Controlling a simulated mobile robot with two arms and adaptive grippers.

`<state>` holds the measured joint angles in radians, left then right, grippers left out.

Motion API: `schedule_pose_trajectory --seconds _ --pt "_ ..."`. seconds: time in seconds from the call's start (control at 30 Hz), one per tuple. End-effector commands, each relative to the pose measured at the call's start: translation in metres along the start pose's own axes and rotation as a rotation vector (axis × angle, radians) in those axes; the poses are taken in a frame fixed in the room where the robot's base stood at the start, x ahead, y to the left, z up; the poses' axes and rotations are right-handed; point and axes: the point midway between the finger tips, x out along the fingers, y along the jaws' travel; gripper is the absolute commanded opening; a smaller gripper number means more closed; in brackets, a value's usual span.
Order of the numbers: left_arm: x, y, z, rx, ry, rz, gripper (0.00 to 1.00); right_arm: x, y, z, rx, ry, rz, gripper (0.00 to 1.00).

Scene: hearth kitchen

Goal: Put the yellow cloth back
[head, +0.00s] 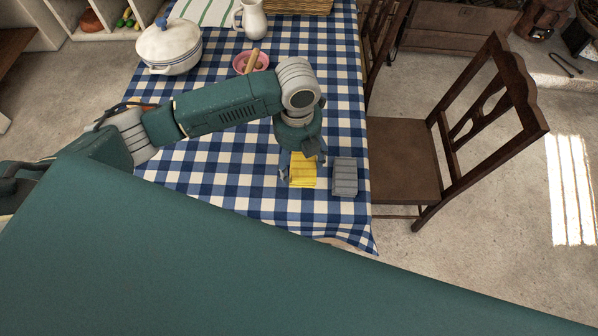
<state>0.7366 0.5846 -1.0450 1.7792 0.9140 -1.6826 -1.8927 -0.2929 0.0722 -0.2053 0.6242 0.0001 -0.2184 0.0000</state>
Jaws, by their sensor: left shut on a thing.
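The yellow cloth (303,174) is a folded, ribbed piece near the front right of the table with the blue checked tablecloth (228,190). My left gripper (301,168) points down over it and is shut on it; the arm's wrist hides its far part. I cannot tell whether the cloth touches the table. A grey folded cloth (345,178) lies just right of the yellow one, with a narrow gap between them. My right gripper is not in view.
A white lidded pot (168,48), a pink bowl (240,62) with a wooden tool, a white jug (253,20) and a wicker tray (299,6) stand toward the back. A wooden chair (405,160) stands at the table's right edge. The tabletop left of the cloths is clear.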

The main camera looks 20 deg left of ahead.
Motion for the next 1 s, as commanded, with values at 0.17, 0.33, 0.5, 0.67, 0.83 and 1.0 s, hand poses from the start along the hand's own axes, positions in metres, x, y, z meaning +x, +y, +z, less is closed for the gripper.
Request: schedule_pose_trajectory --seconds 0.17,0.33,0.5,0.67,0.83,1.0 --pt "0.027 0.000 0.000 -0.001 0.000 -0.001 0.53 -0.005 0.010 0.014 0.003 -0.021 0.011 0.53" --pt "0.043 0.000 -0.001 -0.002 0.001 0.001 0.53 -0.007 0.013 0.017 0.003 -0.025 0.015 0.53" --pt "0.068 0.000 0.000 -0.001 0.001 0.001 0.53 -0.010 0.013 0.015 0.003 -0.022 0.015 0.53" --pt "0.075 0.000 0.001 -0.001 -0.002 -0.001 0.53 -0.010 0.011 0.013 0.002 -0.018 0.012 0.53" --pt "0.075 0.000 0.001 -0.001 -0.002 -0.001 0.53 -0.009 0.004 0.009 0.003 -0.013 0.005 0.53" --pt "0.078 0.000 0.001 -0.001 -0.002 -0.001 0.79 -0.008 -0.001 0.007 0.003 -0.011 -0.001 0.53"
